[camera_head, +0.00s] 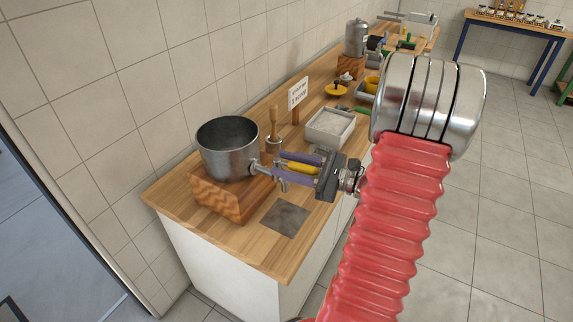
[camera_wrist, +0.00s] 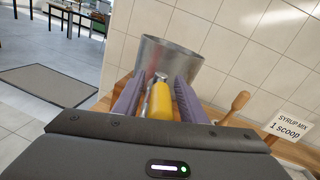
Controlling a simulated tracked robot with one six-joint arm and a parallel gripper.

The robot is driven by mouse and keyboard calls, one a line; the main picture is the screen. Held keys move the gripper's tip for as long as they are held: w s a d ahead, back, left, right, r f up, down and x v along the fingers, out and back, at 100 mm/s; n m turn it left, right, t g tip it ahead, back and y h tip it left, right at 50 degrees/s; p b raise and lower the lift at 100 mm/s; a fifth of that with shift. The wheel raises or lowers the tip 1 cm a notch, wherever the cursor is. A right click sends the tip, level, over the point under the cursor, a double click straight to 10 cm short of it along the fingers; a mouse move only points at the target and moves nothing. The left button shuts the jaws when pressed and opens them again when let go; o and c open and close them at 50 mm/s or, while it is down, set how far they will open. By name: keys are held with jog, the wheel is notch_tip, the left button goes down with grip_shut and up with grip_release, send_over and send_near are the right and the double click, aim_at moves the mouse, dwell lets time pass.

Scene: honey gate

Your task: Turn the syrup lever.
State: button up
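The syrup lever (camera_head: 303,168) has a yellow grip and sits by the spout (camera_head: 260,169) of a steel pot (camera_head: 228,150) on a wooden block. My gripper (camera_head: 277,164) reaches in from the right, its two purple fingers on either side of the lever. In the wrist view the yellow lever (camera_wrist: 159,102) lies lengthwise between the fingers of my gripper (camera_wrist: 160,77). The fingers look apart, with a gap on the left side of the lever; the right finger is close to it. The pot (camera_wrist: 172,62) stands just beyond. The spout's outlet is hard to make out.
A dark square plate (camera_head: 285,218) lies on the wooden counter (camera_head: 268,258) below my gripper. Behind stand a wooden pestle in a cup (camera_head: 274,143), a white powder tray (camera_head: 330,127) and a sign (camera_wrist: 289,126) reading "syrup mix 1 scoop". More equipment stands farther along the counter.

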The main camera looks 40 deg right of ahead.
jog(key=shift+w, duration=0.1)
jog(key=shift+c, duration=0.4)
grip_shut()
